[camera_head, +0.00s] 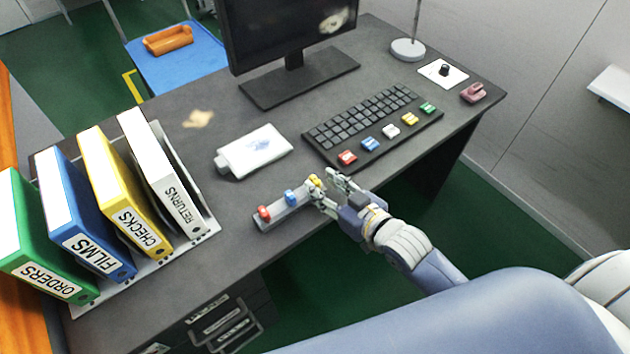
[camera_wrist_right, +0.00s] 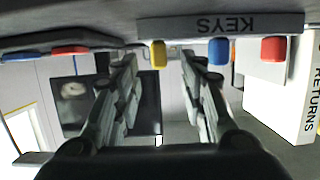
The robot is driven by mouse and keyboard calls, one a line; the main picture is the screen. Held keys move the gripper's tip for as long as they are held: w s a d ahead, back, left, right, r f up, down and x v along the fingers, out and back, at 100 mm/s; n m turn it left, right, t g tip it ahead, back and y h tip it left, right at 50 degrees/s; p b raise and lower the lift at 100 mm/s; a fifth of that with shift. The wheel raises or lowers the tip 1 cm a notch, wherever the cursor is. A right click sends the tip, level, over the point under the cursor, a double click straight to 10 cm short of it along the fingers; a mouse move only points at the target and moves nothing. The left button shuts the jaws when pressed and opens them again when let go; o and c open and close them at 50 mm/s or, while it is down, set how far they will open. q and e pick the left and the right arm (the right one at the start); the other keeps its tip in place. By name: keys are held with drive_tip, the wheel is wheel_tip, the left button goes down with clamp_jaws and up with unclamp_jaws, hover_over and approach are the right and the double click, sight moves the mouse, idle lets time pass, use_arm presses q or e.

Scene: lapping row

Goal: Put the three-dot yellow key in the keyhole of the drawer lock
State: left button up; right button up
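A yellow key (camera_head: 315,181) stands at the right end of a grey key holder (camera_head: 272,223) near the desk's front edge. It also shows in the right wrist view (camera_wrist_right: 159,54), between and just beyond the fingertips. My right gripper (camera_head: 328,192) is open at that end of the holder; its fingers (camera_wrist_right: 158,62) stand apart on either side of the yellow key. I cannot tell whether they touch it. A blue key (camera_head: 291,197) and a red key (camera_head: 264,212) stand further left in the holder. Dots on the keys are too small to read. The keyhole cannot be made out. My left gripper is not in view.
Drawers (camera_head: 222,322) with labels are under the desk's front. A keyboard (camera_head: 365,125) with coloured blocks lies right of the holder. A white-topped item (camera_head: 256,150) lies behind it. Binders (camera_head: 125,195) stand at the left. Desk room left of the holder is clear.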

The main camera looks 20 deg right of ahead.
drive_tip(key=shift+x, duration=1.4)
drive_tip(key=shift+c, duration=0.5)
clamp_jaws()
drive_tip(key=shift+r, duration=0.1)
